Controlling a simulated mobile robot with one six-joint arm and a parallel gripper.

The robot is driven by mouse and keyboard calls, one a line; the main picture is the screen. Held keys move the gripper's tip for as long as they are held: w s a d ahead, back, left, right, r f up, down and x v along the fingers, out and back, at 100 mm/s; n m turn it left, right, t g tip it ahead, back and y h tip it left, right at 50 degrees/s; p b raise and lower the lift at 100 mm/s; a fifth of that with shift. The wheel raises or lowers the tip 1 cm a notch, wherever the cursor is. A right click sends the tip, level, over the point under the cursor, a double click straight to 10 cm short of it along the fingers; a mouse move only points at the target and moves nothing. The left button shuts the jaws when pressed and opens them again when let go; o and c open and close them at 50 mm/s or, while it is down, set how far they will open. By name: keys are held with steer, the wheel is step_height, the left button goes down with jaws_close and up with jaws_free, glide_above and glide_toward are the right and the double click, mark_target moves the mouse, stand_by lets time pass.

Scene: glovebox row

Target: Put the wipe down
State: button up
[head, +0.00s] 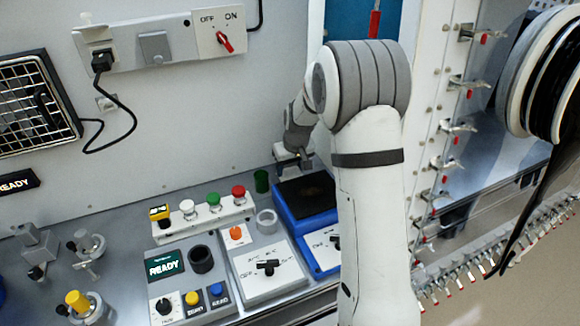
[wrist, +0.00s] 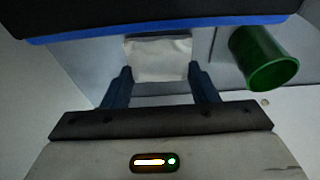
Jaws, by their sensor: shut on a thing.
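The wipe (wrist: 158,60) is a pale, off-white cloth pad between the two dark blue fingers of my gripper (wrist: 160,85) in the wrist view. My gripper is shut on it. In the head view my gripper (head: 294,162) is at the back of the bench, beside the blue device with a dark top (head: 305,195). The wipe cannot be made out in the head view. In the wrist view the blue-edged device (wrist: 150,32) lies just beyond the wipe. I cannot tell whether the wipe touches the bench.
A green cup (wrist: 265,60) stands close to my gripper; it also shows in the head view (head: 261,181). A white button strip (head: 205,218), a grey ring (head: 267,221) and a dial box (head: 268,270) stand to the left. My arm hides part of the bench.

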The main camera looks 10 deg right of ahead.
steer(key=shift+f, duration=0.15)
steer(key=shift+f, duration=0.15)
steer(key=o, duration=1.3)
steer(key=shift+c, duration=0.2)
steer(key=a+b+v, duration=0.1)
steer(key=v, duration=1.1)
steer(key=s+r+m, duration=0.2)
steer(key=s, duration=2.8)
steer(key=shift+s+h, duration=0.3)
